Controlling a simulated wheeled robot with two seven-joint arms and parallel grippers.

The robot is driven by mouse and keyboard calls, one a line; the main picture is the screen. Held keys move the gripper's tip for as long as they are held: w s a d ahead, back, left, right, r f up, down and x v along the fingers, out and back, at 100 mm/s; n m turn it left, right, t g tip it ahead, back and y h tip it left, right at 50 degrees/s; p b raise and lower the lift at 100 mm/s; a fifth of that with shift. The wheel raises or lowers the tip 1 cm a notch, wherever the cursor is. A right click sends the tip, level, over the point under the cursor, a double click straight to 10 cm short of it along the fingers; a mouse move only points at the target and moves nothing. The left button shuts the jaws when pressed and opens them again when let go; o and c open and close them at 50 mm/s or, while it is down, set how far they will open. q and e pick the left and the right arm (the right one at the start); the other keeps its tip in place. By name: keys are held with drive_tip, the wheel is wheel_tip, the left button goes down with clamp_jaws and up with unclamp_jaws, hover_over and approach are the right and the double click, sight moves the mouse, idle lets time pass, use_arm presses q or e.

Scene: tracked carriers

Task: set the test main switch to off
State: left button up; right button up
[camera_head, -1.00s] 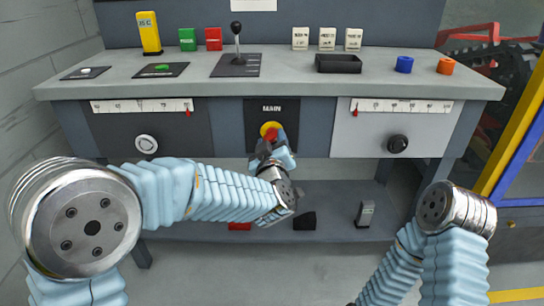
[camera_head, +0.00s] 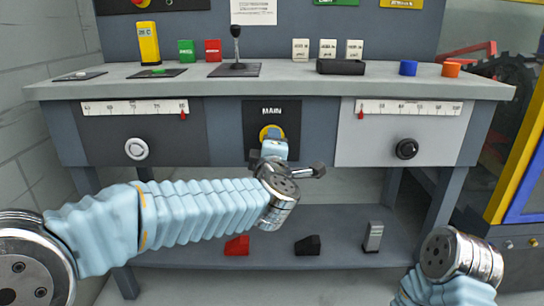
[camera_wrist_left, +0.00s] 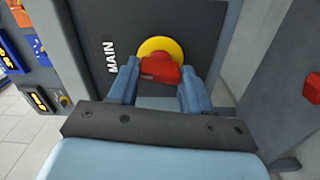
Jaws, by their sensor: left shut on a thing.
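The main switch (camera_head: 265,132) is a red handle on a yellow disc, set in a black panel (camera_head: 286,118) marked MAIN on the bench front. In the left wrist view the red handle (camera_wrist_left: 162,69) lies between my left gripper's (camera_wrist_left: 160,88) fingers, before the yellow disc (camera_wrist_left: 170,49). MAIN reads sideways there. My left gripper (camera_head: 271,148) is shut on the handle and hides most of it in the head view. I cannot tell the switch's exact setting. My right gripper is out of view; only part of the right arm shows at lower right.
Above the switch stands a black lever (camera_head: 236,45) on the bench top (camera_head: 190,72). A white knob (camera_head: 137,149) is left of it, a black knob (camera_head: 406,149) right. A red block (camera_head: 237,246) and other blocks lie on the lower shelf (camera_head: 200,253).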

use_arm(q)
drive_tip(key=shift+f+n+b, duration=0.1)
drive_tip(key=shift+n+b, duration=0.4)
drive_tip(key=shift+n, duration=0.3)
drive_tip(key=o, duration=1.1)
drive_tip(key=shift+c, duration=0.2)
drive_tip(key=s, duration=1.3)
drive_tip(key=shift+s+p, duration=0.35)
drive_tip(key=shift+s, duration=0.05)
